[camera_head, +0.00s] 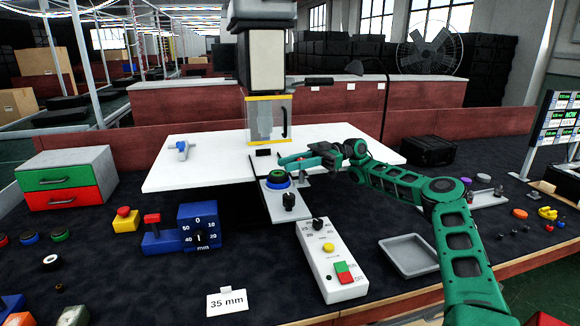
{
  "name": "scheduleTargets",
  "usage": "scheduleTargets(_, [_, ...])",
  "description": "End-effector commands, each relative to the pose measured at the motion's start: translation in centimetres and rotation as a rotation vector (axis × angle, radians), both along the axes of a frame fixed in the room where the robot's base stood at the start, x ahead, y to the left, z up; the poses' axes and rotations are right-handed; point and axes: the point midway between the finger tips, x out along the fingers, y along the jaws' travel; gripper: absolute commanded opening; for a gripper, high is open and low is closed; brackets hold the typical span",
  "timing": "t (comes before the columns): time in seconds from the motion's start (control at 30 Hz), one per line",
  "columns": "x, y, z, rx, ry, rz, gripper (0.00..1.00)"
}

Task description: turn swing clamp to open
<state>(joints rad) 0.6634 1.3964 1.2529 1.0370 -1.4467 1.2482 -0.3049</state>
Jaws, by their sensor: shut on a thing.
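A grey plate fixture (270,208) stands at the front edge of the white machine table, with a blue and green round part (276,179) on it. What looks like the swing clamp (304,178) stands just right of that part, its top mostly hidden by my gripper. My gripper (286,160) reaches in from the right, low over the fixture, its green fingers pointing left. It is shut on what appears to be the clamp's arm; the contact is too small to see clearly. A black knob (289,201) sits in front of the round part.
The white table (200,165) is mostly bare, with a blue-grey T-handle (181,149) at left. A clear yellow-edged guard (268,120) stands behind the fixture. In front are a blue dial box (199,227), a white control box (331,262) and a grey tray (408,256).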

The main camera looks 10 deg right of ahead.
Motion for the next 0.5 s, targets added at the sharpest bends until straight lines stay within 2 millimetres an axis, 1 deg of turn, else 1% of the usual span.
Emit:
scheduleTargets(0.13, [0.08, -0.23, -0.11, -0.001, 0.001, -0.004, 0.03])
scheduleTargets(0.17, [0.07, -0.22, -0.12, -0.001, 0.001, -0.004, 0.30])
scheduleTargets(0.2, [0.07, -0.21, -0.11, -0.001, 0.001, -0.004, 0.40])
scheduleTargets(0.23, [0.06, -0.19, -0.10, -0.001, 0.001, -0.004, 0.44])
scheduleTargets(0.5, [0.01, -0.07, -0.03, 0.000, 0.000, -0.001, 0.44])
